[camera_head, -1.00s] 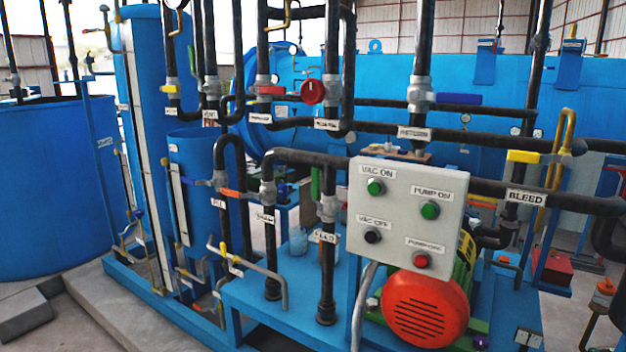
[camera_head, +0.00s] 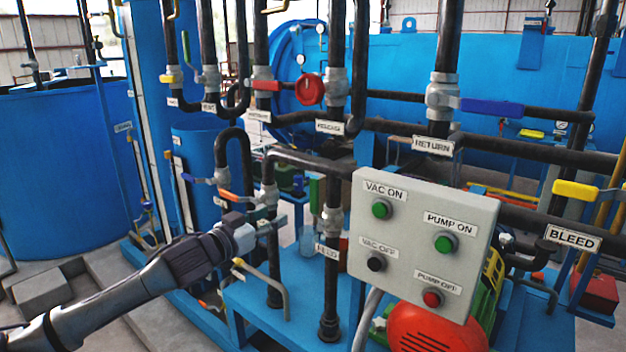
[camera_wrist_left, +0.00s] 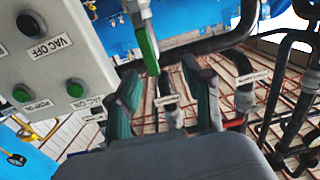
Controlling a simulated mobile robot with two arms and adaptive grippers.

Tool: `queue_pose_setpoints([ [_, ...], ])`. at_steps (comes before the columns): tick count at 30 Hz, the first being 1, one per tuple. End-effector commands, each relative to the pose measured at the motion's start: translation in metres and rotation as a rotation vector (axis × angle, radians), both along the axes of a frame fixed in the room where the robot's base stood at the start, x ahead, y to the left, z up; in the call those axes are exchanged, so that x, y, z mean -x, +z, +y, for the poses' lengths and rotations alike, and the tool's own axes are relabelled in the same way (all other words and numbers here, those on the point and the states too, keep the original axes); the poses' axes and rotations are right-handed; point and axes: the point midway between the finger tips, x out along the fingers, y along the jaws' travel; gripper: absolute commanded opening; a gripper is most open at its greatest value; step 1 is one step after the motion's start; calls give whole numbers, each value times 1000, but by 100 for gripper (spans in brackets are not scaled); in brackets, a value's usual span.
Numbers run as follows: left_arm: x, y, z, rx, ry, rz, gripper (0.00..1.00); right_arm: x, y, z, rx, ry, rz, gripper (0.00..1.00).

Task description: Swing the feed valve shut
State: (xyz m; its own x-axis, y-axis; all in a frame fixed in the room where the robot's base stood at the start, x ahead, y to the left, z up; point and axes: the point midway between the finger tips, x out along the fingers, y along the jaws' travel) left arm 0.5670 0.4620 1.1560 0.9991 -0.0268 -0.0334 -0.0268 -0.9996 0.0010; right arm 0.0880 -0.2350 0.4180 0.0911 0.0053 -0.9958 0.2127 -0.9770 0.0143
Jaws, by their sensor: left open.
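The feed valve has a green handle (camera_head: 315,192) that stands upright along its dark vertical pipe, above the FEED label (camera_head: 327,253), left of the control panel. In the left wrist view, which is turned roughly upside down, the green handle (camera_wrist_left: 147,50) hangs beyond the fingers, between their directions. My left gripper (camera_head: 248,234) comes in from the left, left of the feed pipe and apart from the handle. In the wrist view my left gripper (camera_wrist_left: 168,92) is open with nothing between its fingers. My right gripper is not in view.
The grey control panel (camera_head: 420,240) stands close right of the feed pipe. A bent pipe with an orange handle (camera_head: 238,197) is near my left gripper. A red round valve knob (camera_head: 309,89) and a blue-handled RETURN valve (camera_head: 490,106) sit higher up. Red pump housing (camera_head: 435,328) lies below the panel.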

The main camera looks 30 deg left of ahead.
Motion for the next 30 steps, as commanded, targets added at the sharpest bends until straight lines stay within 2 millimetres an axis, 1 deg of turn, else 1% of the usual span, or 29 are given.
queue_pose_setpoints([
  [1,1,15,-12,-4,-26,-14,50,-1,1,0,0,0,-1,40],
  [2,1,21,-17,-2,-37,-21,50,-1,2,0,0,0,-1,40],
  [3,2,26,-21,-1,-46,-26,50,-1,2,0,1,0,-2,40],
  [5,1,29,-25,1,-53,-31,50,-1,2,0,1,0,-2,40],
  [11,-10,31,-25,4,-52,-35,50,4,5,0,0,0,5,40],
  [17,-29,33,-26,1,-51,-35,50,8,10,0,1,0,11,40],
  [23,-50,33,-27,3,-50,-35,50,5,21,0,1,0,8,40],
  [30,-83,34,-31,2,-52,-35,50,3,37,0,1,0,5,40],
])
